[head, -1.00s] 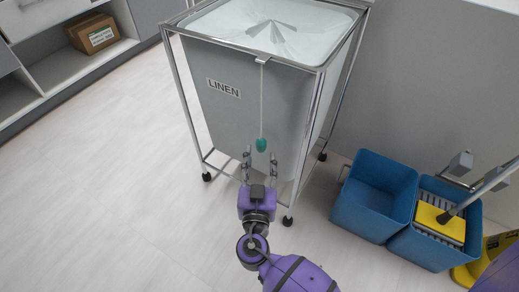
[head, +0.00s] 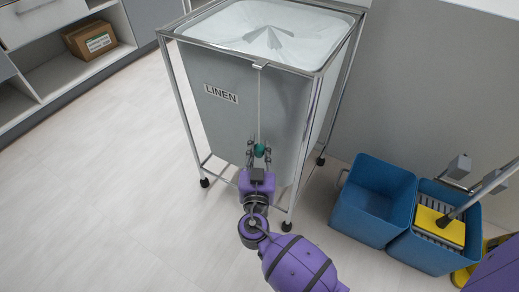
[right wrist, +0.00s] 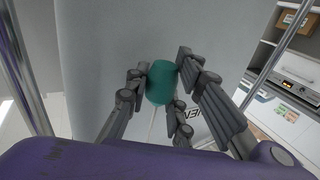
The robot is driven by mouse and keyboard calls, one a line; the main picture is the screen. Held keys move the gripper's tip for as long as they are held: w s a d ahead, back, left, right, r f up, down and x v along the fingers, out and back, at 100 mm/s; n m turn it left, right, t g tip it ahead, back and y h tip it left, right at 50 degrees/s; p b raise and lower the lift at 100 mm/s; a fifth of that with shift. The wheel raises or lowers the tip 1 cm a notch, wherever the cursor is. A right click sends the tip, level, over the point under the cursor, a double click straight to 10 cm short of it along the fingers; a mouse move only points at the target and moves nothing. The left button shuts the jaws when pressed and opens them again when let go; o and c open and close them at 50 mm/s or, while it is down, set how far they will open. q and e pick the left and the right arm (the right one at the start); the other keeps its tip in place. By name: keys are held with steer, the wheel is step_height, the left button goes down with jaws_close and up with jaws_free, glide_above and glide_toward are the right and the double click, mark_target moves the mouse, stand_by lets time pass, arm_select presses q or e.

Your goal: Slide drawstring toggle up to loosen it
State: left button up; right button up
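The teal drawstring toggle (head: 259,150) hangs on a pale cord (head: 260,105) at the front of the grey linen bag (head: 240,120). In the right wrist view the toggle (right wrist: 161,83) sits between my right gripper's fingertips. My right gripper (head: 259,155) has closed in on the toggle from below, with a finger against each side as far as I can see. The cord shows below the toggle in the right wrist view. My left gripper is not in view.
A chrome frame (head: 182,100) on casters surrounds the bag. Blue mop buckets (head: 372,205) with a yellow-topped wringer (head: 440,225) stand at the right. Shelves with a cardboard box (head: 90,39) are at the upper left. The floor at left is clear.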

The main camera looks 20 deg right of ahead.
jaws_close()
